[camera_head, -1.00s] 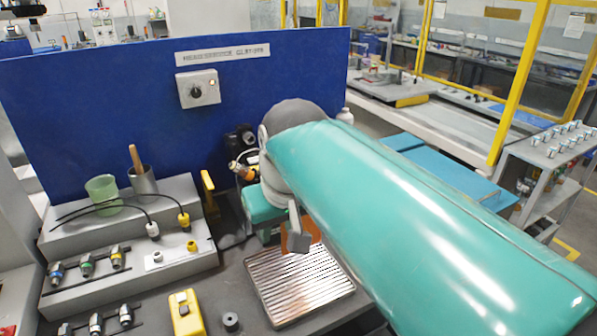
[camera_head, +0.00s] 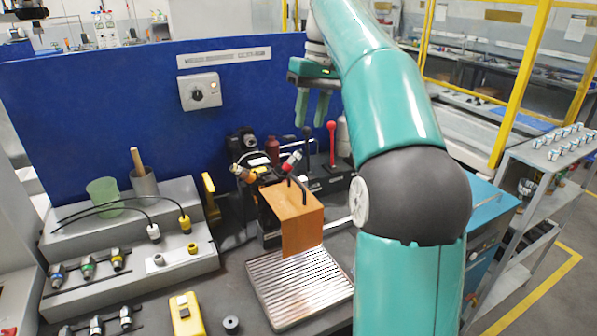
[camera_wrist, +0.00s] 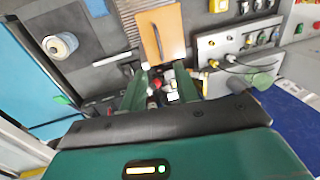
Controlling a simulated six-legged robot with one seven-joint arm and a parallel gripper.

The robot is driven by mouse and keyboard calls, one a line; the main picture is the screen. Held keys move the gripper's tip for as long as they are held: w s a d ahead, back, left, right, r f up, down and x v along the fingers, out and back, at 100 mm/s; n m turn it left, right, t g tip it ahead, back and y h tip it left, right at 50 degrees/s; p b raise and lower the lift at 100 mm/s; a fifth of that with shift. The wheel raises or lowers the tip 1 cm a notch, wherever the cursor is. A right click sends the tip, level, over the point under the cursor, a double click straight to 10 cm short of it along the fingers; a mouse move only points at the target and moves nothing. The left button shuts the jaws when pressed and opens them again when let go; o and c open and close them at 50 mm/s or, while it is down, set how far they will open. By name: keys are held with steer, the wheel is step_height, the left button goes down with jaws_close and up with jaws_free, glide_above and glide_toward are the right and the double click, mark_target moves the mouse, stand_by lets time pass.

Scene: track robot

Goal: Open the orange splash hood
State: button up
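The orange splash hood (camera_head: 292,222) stands at the front of a black machine (camera_head: 262,162), its front face hanging down at the back edge of a ribbed metal tray (camera_head: 300,290). A thin dark handle (camera_head: 292,187) rises from its top. The hood also shows in the wrist view (camera_wrist: 170,25), with the handle across it. My gripper (camera_head: 312,120) is raised above and behind the hood, fingers pointing down, apart and empty. In the wrist view my gripper (camera_wrist: 161,75) has its two green fingers spread, clear of the hood.
A blue panel (camera_head: 110,130) with a knob box (camera_head: 199,92) stands behind. A red-knobbed lever (camera_head: 331,140) is right of the machine. Grey stepped racks (camera_head: 130,265) with fittings and a yellow device (camera_head: 187,313) are at left.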

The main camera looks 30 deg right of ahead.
mark_target(299, 182)
steer(key=f, duration=0.4)
steer(key=a+f, duration=0.1)
steer(key=f, duration=0.4)
steer(key=a+f, duration=0.1)
steer(key=f, duration=0.3)
steer(key=shift+a+f, duration=0.1)
steer(key=shift+f, duration=0.15)
steer(key=shift+w, duration=0.1)
steer(key=shift+c, duration=0.4)
jaws_close()
